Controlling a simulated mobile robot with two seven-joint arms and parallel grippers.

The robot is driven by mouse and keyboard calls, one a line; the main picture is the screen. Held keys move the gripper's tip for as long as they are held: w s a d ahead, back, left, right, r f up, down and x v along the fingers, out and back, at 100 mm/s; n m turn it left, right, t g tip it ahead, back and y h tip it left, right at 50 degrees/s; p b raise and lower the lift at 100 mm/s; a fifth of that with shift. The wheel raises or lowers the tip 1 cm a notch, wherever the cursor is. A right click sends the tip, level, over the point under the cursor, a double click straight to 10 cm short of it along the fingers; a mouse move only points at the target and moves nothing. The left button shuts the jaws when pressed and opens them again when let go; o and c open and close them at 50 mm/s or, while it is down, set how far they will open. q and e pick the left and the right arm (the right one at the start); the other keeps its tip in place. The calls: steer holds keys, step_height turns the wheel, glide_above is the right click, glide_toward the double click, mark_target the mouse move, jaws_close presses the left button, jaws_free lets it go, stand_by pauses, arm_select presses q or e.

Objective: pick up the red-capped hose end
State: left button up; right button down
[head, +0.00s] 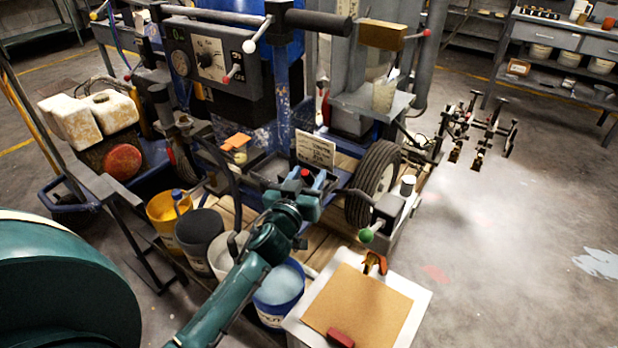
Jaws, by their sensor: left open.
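My left gripper (306,180) is at the middle of the head view, at the end of my green arm. It is open, with its blue-grey jaws reaching over the machine's lower deck. A small red cap (305,172) shows at the jaws, seemingly between them; I take it as the red-capped hose end. The rest of that hose end is hidden by the gripper, and I cannot tell whether the jaws touch it. My right gripper is not in view.
A white sign (315,149) stands just behind the gripper, and a black tyre (373,183) is to its right. Several buckets, among them a yellow one (168,212) and a blue one (278,290), stand nearer. A clipboard (357,305) lies at the front. Open floor is at the right.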

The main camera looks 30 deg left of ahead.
arm_select(q)
steer(key=shift+w, duration=0.35)
steer(key=shift+c, duration=0.4)
jaws_close()
